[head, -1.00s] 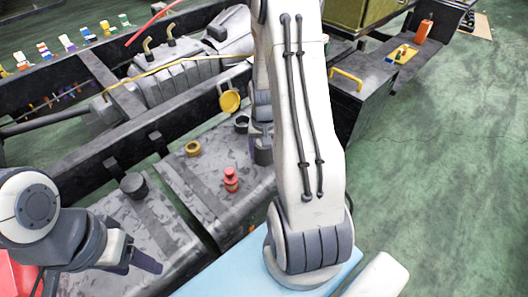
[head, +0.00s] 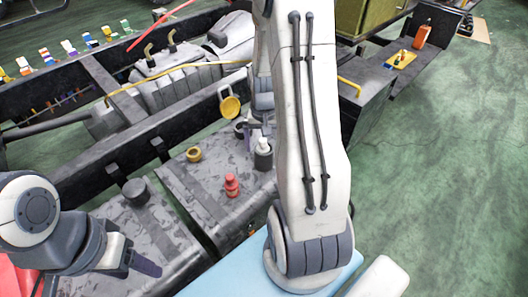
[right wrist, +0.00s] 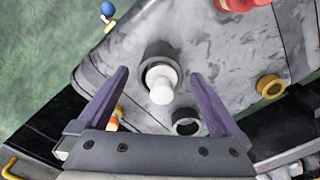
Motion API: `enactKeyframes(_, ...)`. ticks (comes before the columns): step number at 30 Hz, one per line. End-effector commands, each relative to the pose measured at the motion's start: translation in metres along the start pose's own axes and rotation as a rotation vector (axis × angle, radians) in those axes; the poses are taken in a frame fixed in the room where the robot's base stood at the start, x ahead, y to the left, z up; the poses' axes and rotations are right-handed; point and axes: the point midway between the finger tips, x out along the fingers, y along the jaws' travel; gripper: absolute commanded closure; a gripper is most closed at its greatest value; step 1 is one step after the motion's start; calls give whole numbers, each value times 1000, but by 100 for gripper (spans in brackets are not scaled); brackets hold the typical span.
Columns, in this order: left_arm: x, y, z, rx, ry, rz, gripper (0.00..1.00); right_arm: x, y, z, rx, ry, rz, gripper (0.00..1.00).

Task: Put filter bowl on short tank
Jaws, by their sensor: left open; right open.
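A white piece, which looks like the filter bowl (right wrist: 161,88), stands in or on a dark round collar (right wrist: 159,58) on top of the grey middle tank (head: 205,185). It also shows in the head view (head: 263,146). I cannot tell how deep it sits. My right gripper (right wrist: 158,82) is open, with its purple fingers on either side of the white piece and apart from it. In the head view my right arm hides most of that gripper. My left gripper (head: 143,264) is open and empty over the left tank (head: 165,235). Which tank is the short one is unclear.
A red bottle (head: 231,185), a gold ring (head: 193,154) and a black ring (right wrist: 186,123) stand on the middle tank. A yellow cap (head: 230,104) is beside the frame rail. The left tank has a black cap (head: 136,191).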

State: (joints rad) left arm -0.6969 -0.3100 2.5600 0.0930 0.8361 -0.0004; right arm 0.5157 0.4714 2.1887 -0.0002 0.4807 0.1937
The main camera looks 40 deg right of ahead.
Motion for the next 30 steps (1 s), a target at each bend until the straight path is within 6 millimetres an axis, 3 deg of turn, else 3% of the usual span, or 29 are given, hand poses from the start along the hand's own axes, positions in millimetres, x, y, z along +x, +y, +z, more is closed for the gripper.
enactKeyframes(3,-8,1,0,0,0,0,40,-29,0,-1,0,6,-1,0)
enactKeyframes(9,-12,1,-1,0,0,0,40,-55,0,0,0,2,0,0)
enactKeyframes(17,-13,1,-1,0,0,0,40,-62,0,0,-1,-1,0,0)
enactKeyframes(20,-13,1,-1,0,0,0,40,-66,-12,6,-38,2,-2,0)
enactKeyframes(23,-13,1,-1,0,0,0,40,-78,-44,26,-153,9,-9,0)
enactKeyframes(25,-13,1,-1,0,0,0,40,-91,-76,54,-281,12,-17,0)
enactKeyframes(27,-13,1,-1,0,0,0,40,-105,-106,91,-436,17,-27,0)
enactKeyframes(30,-13,1,-1,0,0,0,40,-121,-136,152,-662,17,-44,0)
